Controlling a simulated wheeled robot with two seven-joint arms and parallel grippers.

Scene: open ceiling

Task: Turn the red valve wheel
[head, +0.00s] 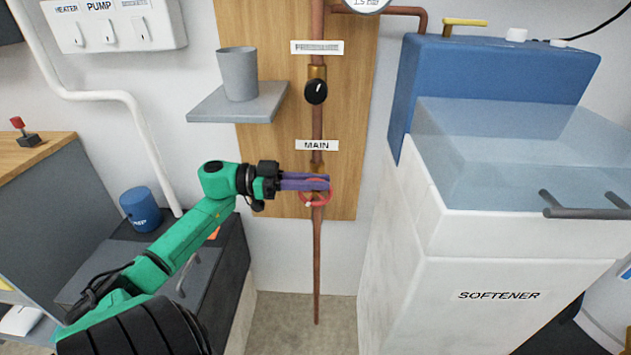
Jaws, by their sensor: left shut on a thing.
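The red valve wheel (316,201) sits on the copper pipe below the "MAIN" label (317,145), in front of the wooden board. My left gripper (322,184) reaches in from the left, its purple fingers lying across the upper part of the wheel. It is shut on the wheel. The fingers hide part of the rim and the hub. My right gripper is not in view.
A grey shelf (205,106) with a grey cup (239,74) is above my left arm. A black knob (316,91) is higher on the pipe. The white softener cabinet (490,290) stands at right, and a blue pump (140,208) at left.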

